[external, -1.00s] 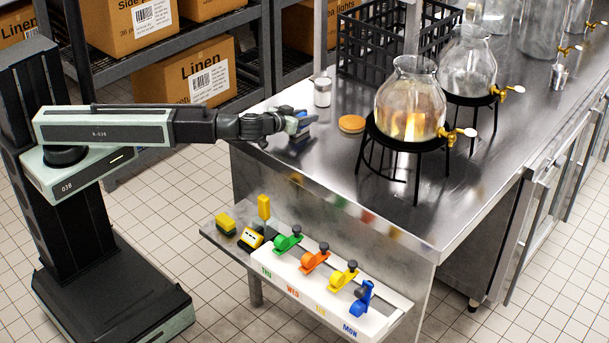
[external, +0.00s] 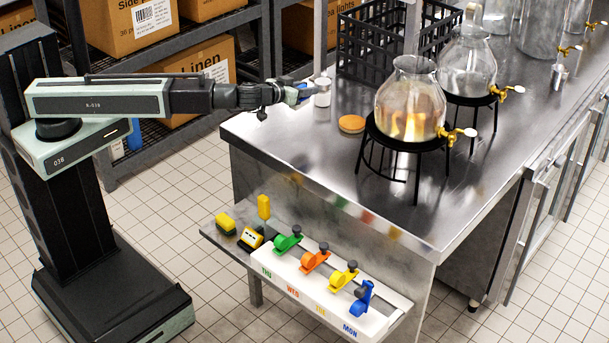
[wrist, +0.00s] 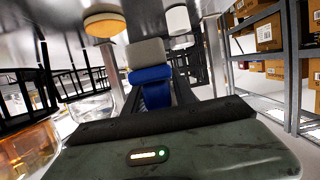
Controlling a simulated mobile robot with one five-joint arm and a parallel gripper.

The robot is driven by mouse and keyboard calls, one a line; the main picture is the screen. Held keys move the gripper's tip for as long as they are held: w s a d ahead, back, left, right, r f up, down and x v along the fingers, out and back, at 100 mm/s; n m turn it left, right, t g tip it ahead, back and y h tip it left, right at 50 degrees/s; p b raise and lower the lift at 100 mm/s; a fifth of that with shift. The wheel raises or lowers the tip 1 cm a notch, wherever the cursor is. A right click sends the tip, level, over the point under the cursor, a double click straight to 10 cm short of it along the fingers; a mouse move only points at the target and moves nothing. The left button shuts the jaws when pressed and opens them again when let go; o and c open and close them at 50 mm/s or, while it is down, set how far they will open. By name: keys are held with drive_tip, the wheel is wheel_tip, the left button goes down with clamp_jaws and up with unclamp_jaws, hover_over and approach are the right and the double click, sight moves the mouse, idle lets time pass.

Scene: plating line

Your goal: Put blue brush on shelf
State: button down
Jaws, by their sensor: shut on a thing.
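My gripper (external: 296,96) is shut on the blue brush (external: 303,92) and holds it raised above the near left corner of the steel table (external: 290,140). In the wrist view the blue brush (wrist: 150,76) shows between the dark fingers, with a grey part along one side. In the external view the gripper partly hides it. Dark metal shelf racks (external: 262,55) with cartons stand behind the table. A low ledge (external: 222,232) runs along the table's front side.
A white-lidded jar (external: 322,92) stands close beside the gripper. A round tan-topped item (external: 351,124), a black crate (external: 375,50) and glass dispensers (external: 410,95) on stands are farther right.

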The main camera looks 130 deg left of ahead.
idle(0.5)
wheel_tip(320, 180, down, 10)
drive_tip(key=b, duration=1)
drive_tip(key=shift+f, duration=0.1)
drive_tip(key=shift+r, duration=0.25)
drive_tip(key=shift+f, duration=0.2)
drive_tip(key=c, duration=1)
unclamp_jaws()
drive_tip(key=shift+r, duration=0.1)
